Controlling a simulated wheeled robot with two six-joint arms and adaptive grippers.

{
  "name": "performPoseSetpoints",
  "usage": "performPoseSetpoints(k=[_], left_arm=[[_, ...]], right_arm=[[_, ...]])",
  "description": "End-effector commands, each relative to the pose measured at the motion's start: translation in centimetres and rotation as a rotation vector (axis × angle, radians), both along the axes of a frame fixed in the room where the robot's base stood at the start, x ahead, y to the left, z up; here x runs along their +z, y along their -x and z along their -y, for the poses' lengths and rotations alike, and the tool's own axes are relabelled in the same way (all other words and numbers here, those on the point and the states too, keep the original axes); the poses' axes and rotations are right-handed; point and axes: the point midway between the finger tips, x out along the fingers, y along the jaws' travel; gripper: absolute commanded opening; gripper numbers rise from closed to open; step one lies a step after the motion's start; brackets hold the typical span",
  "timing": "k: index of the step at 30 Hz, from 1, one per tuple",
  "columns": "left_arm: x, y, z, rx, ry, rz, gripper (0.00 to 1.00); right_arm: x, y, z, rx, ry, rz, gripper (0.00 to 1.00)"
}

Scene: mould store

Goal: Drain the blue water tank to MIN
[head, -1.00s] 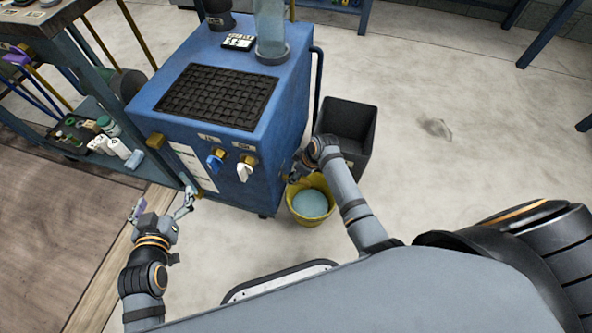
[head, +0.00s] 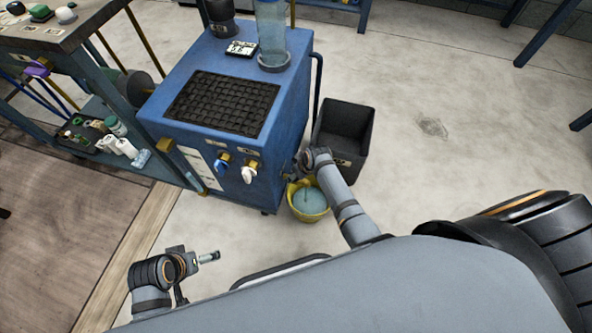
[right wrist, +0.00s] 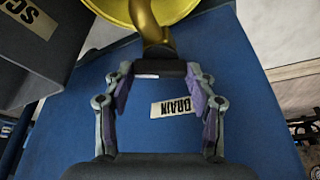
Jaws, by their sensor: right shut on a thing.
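The blue water tank (head: 262,190) is a blue cabinet with a black grid on top and a clear upright cylinder (head: 271,35) at its back. A white panel (head: 200,165) is on its front; I cannot read a level there. My right gripper (right wrist: 160,73) is shut on the dark drain valve handle (right wrist: 160,67), beside the DRAIN label (right wrist: 174,107), low on the tank. In the head view my right arm mostly hides the valve. A yellow bucket (head: 324,213) holding water stands below it. My left gripper (head: 208,257) is away from the tank, seen edge-on.
A blue knob (head: 221,163) and a white knob (head: 249,173) are on the tank's front. A dark bin (head: 357,140) stands right of the tank. A workbench (head: 80,35) with a loaded lower shelf is at left. The floor at right is clear.

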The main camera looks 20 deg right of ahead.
Motion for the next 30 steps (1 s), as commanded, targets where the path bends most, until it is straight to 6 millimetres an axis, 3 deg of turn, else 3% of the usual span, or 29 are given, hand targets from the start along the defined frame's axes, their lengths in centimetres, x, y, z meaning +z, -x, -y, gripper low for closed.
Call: performPoseSetpoints(k=[4, 5, 10, 22, 30], left_arm=[[-0.1, 0.0, 0.0, 0.000, 0.000, 0.002, 1.00], [-0.1, 0.0, 0.0, 0.000, 0.000, 0.002, 1.00], [0.0, -0.1, 0.0, 0.000, 0.000, 0.003, 1.00], [0.0, 0.0, 0.0, 0.000, 0.000, 0.004, 1.00], [0.0, -0.1, 0.0, 0.000, 0.000, 0.004, 1.00]], right_arm=[[0.0, -0.1, 0.0, 0.001, -0.001, 0.002, 0.25], [0.0, -0.1, 0.0, 0.001, -0.001, 0.002, 0.58], [0.0, -0.1, 0.0, 0.002, -0.001, 0.002, 0.79], [0.7, 0.2, 0.1, 0.002, 0.000, 0.002, 0.79], [6.1, 2.1, 1.2, 0.002, 0.001, 0.005, 0.79]])
